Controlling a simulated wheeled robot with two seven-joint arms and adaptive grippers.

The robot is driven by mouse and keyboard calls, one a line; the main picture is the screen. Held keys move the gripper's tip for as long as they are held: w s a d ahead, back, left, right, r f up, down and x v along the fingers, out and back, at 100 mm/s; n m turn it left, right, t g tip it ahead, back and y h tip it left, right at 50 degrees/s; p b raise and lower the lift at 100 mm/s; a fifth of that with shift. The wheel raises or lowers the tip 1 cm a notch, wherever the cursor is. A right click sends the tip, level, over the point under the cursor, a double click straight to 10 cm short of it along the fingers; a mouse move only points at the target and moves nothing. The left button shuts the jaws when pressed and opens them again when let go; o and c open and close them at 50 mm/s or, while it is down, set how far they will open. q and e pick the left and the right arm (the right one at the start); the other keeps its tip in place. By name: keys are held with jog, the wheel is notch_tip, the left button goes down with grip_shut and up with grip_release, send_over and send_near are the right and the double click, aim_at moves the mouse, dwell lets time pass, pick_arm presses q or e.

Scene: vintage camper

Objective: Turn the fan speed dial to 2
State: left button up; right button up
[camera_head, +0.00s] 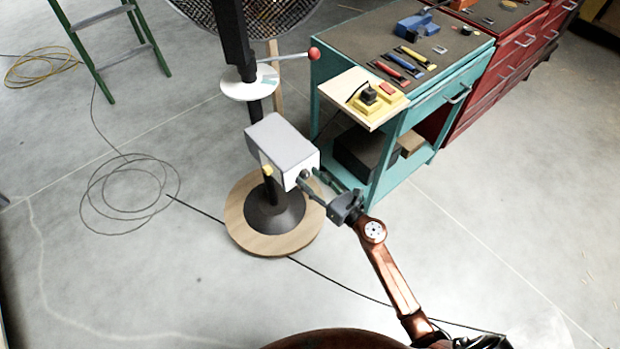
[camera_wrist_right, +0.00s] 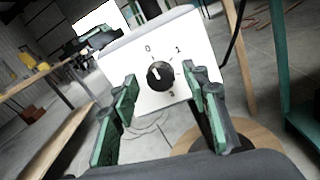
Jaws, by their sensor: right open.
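The fan's grey control box (camera_head: 282,145) sits on the fan pole, above a round wooden base. Its white front face (camera_wrist_right: 190,60) carries the black speed dial (camera_wrist_right: 160,75). Numbers 0 and 1 are legible above the dial; a lower number is too small to read surely. A pale pointer mark shows on the dial's upper left part. My right gripper (camera_head: 318,186) is at the box front, its two green-padded fingers open on either side of the dial in the right wrist view (camera_wrist_right: 160,88). A gap shows between each finger and the dial. My left gripper is not in view.
A teal tool cart (camera_head: 400,128) stands right of the fan, with a wooden side shelf holding a yellow switch box (camera_head: 380,98). A lever with a red ball (camera_head: 314,53) sticks out above the control box. Cable (camera_head: 130,195) lies on the floor at left.

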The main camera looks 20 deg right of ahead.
jog(key=shift+w, duration=0.15)
jog(key=shift+c, duration=0.3)
grip_shut()
